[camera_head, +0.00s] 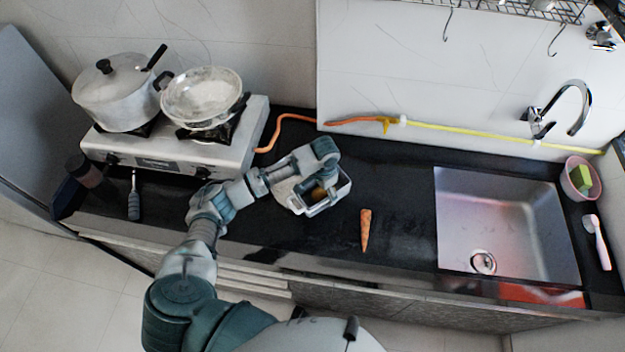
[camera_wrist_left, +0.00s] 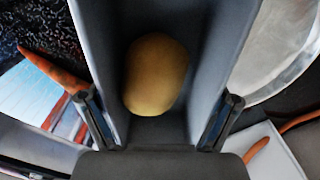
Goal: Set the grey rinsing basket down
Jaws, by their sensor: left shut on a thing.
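The grey rinsing basket (camera_head: 343,189) is at the middle of the black counter, under my left gripper (camera_head: 318,178). In the left wrist view the basket (camera_wrist_left: 226,62) fills the middle, with a round yellow-brown potato (camera_wrist_left: 156,75) inside it. The fingers of my left gripper (camera_wrist_left: 157,122) are on both sides of the basket's near end, and the gripper is shut on it. I cannot tell whether the basket's underside touches the counter. My right gripper is not in view.
A carrot (camera_head: 366,230) lies right of the basket. The sink (camera_head: 505,215) is further right, with a pink bowl (camera_head: 570,190) beside it. Counter (camera_head: 405,195) between carrot and sink is clear.

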